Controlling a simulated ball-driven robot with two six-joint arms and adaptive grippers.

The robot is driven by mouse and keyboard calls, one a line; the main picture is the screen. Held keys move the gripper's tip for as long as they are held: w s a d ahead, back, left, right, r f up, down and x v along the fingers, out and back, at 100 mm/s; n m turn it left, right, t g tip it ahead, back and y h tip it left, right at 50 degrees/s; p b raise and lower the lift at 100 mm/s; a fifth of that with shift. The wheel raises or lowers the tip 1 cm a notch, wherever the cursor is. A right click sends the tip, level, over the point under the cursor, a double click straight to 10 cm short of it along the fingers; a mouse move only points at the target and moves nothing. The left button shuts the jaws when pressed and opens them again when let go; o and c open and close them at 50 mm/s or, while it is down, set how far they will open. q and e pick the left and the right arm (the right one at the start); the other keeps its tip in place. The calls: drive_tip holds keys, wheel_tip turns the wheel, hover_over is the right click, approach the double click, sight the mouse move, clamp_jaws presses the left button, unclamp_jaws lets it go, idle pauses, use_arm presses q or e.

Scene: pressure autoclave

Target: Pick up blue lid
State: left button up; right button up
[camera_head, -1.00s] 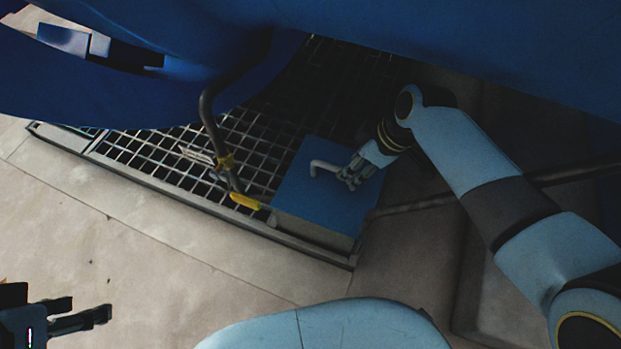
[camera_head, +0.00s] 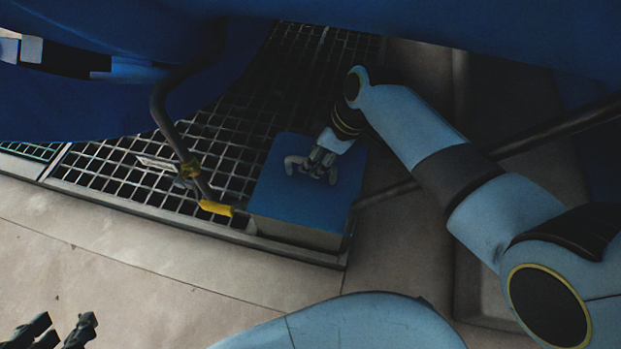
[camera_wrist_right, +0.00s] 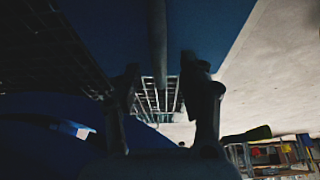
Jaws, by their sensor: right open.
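The blue lid (camera_head: 312,208) is a flat square plate on a pale box standing on the metal grating. A grey bent handle (camera_head: 291,162) rises from its top. My right gripper (camera_head: 319,176) is over the lid at the handle, with its fingers open. In the right wrist view, the handle (camera_wrist_right: 158,40) shows as a dark bar between the open fingers (camera_wrist_right: 162,82), and the lid (camera_wrist_right: 105,30) lies behind it. Whether the fingers touch the handle I cannot tell. My left gripper (camera_head: 62,331) is at the bottom left, away from the lid, its two fingers spread and empty.
A dark pipe with a yellow end (camera_head: 216,208) stands just left of the lid. Large blue autoclave bodies (camera_head: 430,30) hang over the top of the view. Another pipe (camera_head: 545,133) runs right of the box. The pale floor (camera_head: 130,265) in front is clear.

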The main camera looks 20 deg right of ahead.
drive_tip(key=shift+b+x, duration=0.5)
drive_tip(key=shift+x, duration=0.35)
drive_tip(key=shift+w+a+f+b, duration=0.1)
drive_tip(key=shift+a+f+b, duration=0.05)
drive_tip(key=shift+f+b, duration=0.25)
use_arm(q)
drive_tip(key=shift+s+d+f+t, duration=0.1)
drive_tip(key=shift+s+f+t, duration=0.25)
drive_tip(key=shift+t, duration=0.25)
drive_tip(key=shift+s+d+f+t, duration=0.1)
drive_tip(key=shift+s+f+t, duration=0.1)
drive_tip(key=shift+f+t, duration=0.35)
drive_tip(key=shift+r, duration=0.1)
use_arm(e)
clamp_jaws()
drive_tip(key=shift+w+r, duration=0.1)
